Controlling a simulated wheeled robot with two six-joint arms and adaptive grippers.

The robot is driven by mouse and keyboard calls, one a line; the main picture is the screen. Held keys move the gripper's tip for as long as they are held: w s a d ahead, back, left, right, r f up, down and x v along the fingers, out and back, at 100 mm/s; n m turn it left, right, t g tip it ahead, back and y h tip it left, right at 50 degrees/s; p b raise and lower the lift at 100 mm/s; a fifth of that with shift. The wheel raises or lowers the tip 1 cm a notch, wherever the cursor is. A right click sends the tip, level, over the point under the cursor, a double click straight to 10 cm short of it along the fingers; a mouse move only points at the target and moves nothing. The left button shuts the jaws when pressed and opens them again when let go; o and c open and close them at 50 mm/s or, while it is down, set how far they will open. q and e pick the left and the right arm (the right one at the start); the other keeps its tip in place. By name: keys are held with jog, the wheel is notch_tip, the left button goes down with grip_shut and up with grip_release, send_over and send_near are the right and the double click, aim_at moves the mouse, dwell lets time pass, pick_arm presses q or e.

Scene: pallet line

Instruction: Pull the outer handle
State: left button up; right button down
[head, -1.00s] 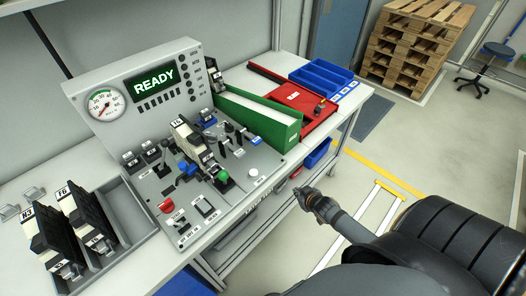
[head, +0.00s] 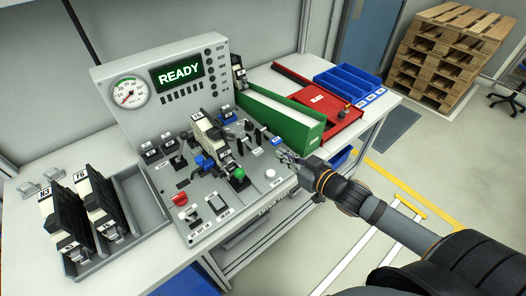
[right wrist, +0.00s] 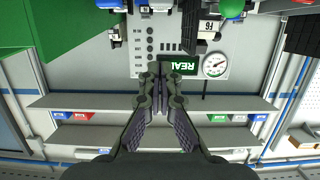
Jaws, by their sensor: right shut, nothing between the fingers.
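The control panel (head: 165,192) stands on the bench with several small levers and handles; which one is the outer handle I cannot tell. A lever with a green knob (head: 238,174) is near the panel's front middle. Small dark levers (head: 248,126) stand towards the right side, near a blue-tipped one (head: 276,141). My right gripper (head: 284,156) is at the panel's right edge, by the white round button (head: 270,174), shut and empty. In the right wrist view its closed fingers (right wrist: 160,78) point at the upside-down display panel. My left gripper is not in view.
A green bin (head: 290,128) and a red tray (head: 338,122) stand right of the panel, with blue bins (head: 350,84) behind. Black-and-white parts in a grey holder (head: 125,222) are at the left. The READY display (head: 179,74) rises behind the levers.

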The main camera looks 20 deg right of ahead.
jog(key=b, duration=0.7)
send_over(252, 147)
jog(key=s+d, duration=0.2)
jog(key=s, duration=0.3)
notch_tip(252, 147, down, 2)
jog(key=shift+s+f, duration=0.1)
jog(key=shift+f, duration=2.1)
